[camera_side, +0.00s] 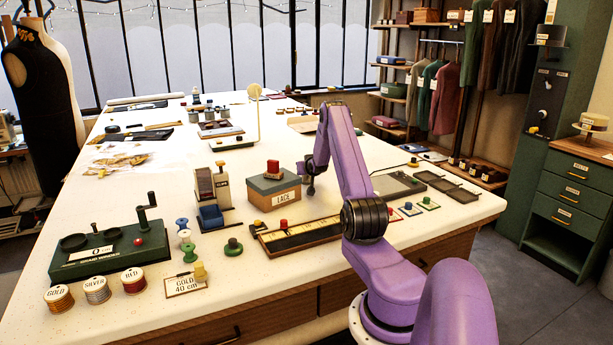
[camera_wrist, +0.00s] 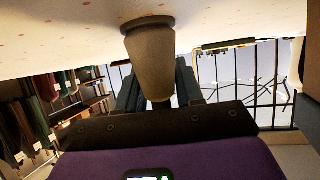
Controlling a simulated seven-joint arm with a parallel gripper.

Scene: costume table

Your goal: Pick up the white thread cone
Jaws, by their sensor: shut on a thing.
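In the wrist view, which is upside down, a pale cone (camera_wrist: 152,62) in shadow stands between the two dark fingers of my gripper (camera_wrist: 158,85). It looks grey-beige here and matches the white thread cone in shape. My gripper is shut on its narrower part. Its wide base points to the tabletop; I cannot tell whether it touches. In the side view my gripper (camera_side: 309,185) is low over the table, right of the lace box, and the cone cannot be made out there.
The lace box (camera_side: 273,190) with a red block on top stands close left of my gripper. A long ruler tray (camera_side: 300,236) lies in front. Dark trays (camera_side: 398,185) lie to the right. A green winder (camera_side: 110,248) and thread spools (camera_side: 97,290) are at the front left.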

